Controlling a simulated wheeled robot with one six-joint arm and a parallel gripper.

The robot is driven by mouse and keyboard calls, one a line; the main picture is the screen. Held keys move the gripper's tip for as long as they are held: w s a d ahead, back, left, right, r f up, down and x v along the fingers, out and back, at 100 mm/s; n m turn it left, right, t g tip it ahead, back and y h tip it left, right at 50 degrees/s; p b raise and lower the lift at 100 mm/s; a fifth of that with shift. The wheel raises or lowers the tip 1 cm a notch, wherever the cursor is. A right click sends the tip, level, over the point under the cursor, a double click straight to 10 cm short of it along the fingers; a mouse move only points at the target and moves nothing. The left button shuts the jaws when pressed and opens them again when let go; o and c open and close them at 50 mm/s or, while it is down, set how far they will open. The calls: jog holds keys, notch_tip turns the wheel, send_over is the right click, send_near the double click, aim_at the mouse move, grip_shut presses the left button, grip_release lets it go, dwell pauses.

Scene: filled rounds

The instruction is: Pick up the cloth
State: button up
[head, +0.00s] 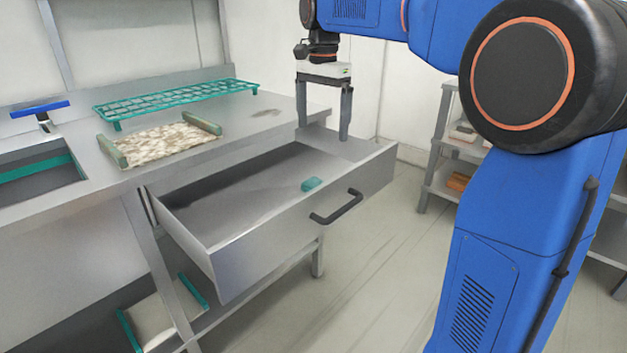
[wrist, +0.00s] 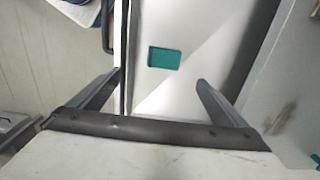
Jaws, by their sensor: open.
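A small teal folded piece, which looks like the cloth (head: 312,184), lies flat on the floor of the open drawer (head: 240,262), near its front panel. In the wrist view the cloth (wrist: 164,58) shows as a teal rectangle a little beyond and between the fingertips. My gripper (head: 324,131) is open and empty, fingers pointing down, above the drawer's right part. It also shows in the wrist view (wrist: 160,78), with a finger on either side and nothing between them.
The drawer's front panel with a dark handle (head: 336,207) stands beside the cloth. The counter (head: 238,135) above holds a teal rack (head: 175,97) and a tray with pale speckled contents (head: 158,144). A sink (head: 40,172) is at left, shelving (head: 462,150) at right.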

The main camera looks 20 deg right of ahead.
send_near(319, 179)
jog(key=s+f, duration=0.1)
jog(key=s+a+f, duration=0.1)
jog(key=s+f, duration=0.1)
jog(key=shift+s, duration=0.15)
jog(key=shift+f, duration=2.55)
jog(key=shift+c, duration=0.4)
jog(key=c, duration=1.1)
jog(key=shift+o, duration=0.2)
jog(key=shift+r, duration=0.1)
